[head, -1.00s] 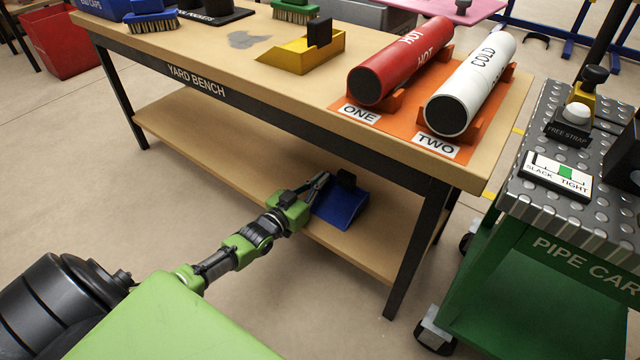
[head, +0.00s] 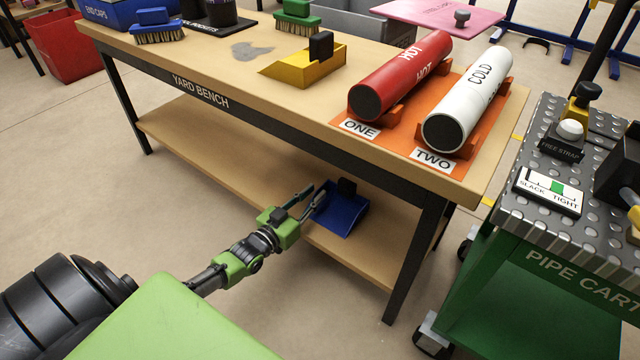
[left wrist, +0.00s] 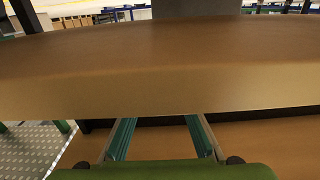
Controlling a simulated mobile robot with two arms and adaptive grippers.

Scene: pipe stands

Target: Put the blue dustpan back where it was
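The blue dustpan (head: 343,214), with a black upright grip (head: 346,187), sits on the lower shelf (head: 230,170) of the yard bench, near the bench's right front leg. My left gripper (head: 316,198) is at the shelf's front edge, just left of the dustpan. Its fingers are apart, with a gap to the black grip. In the left wrist view my left gripper (left wrist: 161,125) is open with nothing between its fingers. The dustpan cannot be made out in that view. My right gripper is not in view.
The bench top above the shelf holds a yellow dustpan (head: 305,65), a red HOT pipe (head: 400,75) and a white COLD pipe (head: 465,100). The bench leg (head: 415,260) and green pipe cart (head: 560,290) stand to the right. The shelf's left part is clear.

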